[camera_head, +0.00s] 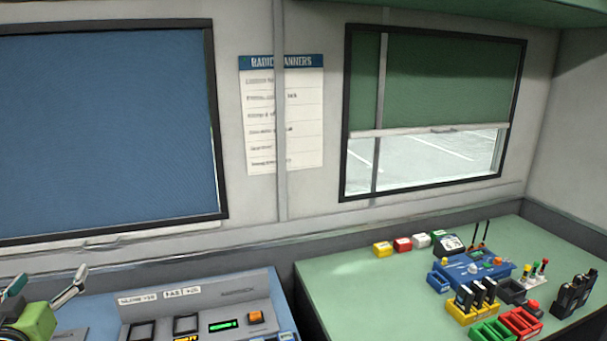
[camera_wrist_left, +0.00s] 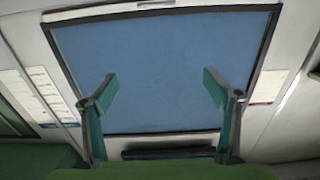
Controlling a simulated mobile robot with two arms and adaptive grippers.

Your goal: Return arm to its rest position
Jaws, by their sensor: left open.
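My left gripper (camera_head: 44,288) shows at the lower left edge of the head view, with a green body and two spread fingers. It is raised in front of the blue console, and nothing is between its fingers. In the left wrist view the gripper (camera_wrist_left: 160,91) has its two green fingers wide apart and empty. Beyond them are the blue window shade (camera_wrist_left: 165,55) and the wall. My right gripper is in neither view.
A blue console (camera_head: 205,310) with screens and buttons stands below the blue shade (camera_head: 105,125). On the right, a green table (camera_head: 350,290) holds radios, colored bins and small blocks. Its left part is clear. A half-open green blind (camera_head: 450,80) covers the right window.

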